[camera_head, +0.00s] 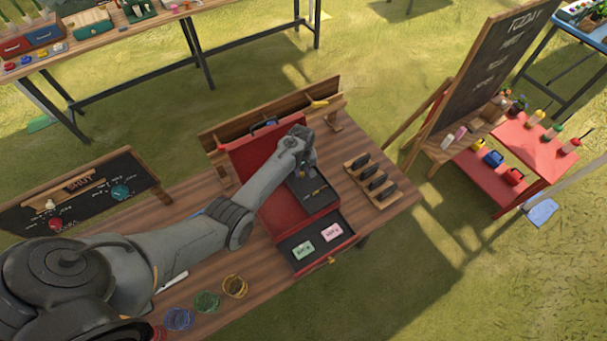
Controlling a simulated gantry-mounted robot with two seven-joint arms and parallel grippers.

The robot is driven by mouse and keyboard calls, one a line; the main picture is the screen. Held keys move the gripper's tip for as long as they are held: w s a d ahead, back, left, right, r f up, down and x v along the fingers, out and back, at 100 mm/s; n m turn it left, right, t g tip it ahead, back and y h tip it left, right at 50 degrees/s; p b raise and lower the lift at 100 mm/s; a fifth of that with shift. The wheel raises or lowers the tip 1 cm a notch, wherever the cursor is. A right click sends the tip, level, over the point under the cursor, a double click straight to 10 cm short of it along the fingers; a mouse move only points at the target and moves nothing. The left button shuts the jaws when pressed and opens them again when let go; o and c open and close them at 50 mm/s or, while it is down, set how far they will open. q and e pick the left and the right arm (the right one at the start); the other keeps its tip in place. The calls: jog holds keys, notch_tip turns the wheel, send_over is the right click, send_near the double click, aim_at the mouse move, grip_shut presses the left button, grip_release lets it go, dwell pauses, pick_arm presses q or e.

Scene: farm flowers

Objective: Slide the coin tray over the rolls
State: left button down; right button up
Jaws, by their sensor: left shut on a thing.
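The red cash box (265,160) lies open on the wooden table, its lid toward the back left. A dark coin tray (318,203) sits in the upper right part of the box, with a small gold-coloured piece on it. My left gripper (308,172) reaches down from above at the tray's back end and is shut on it; the arm hides part of the contact. In the open dark front compartment (290,258) lie a green labelled piece (303,249) and a pink one (331,232), uncovered. I cannot tell whether these are the rolls. My right gripper is out of view.
A wooden rack (389,192) with several dark pieces stands right of the box. A wooden shelf (213,139) runs behind it. Coloured coils (207,302) lie at the front left. A chalkboard (490,65) and red bench (540,150) stand right, apart from the table.

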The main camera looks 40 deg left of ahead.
pick_arm(q)
jog(key=shift+f, duration=0.1)
jog(key=c, duration=1.3)
grip_release()
jog(key=shift+w, duration=0.1)
jog(key=o, duration=0.3)
jog(key=shift+w, duration=0.15)
jog(key=shift+r, duration=0.4)
notch_tip(320, 180, up, 10)
jog(key=shift+r+p, duration=0.1)
jog(key=shift+p, duration=0.25)
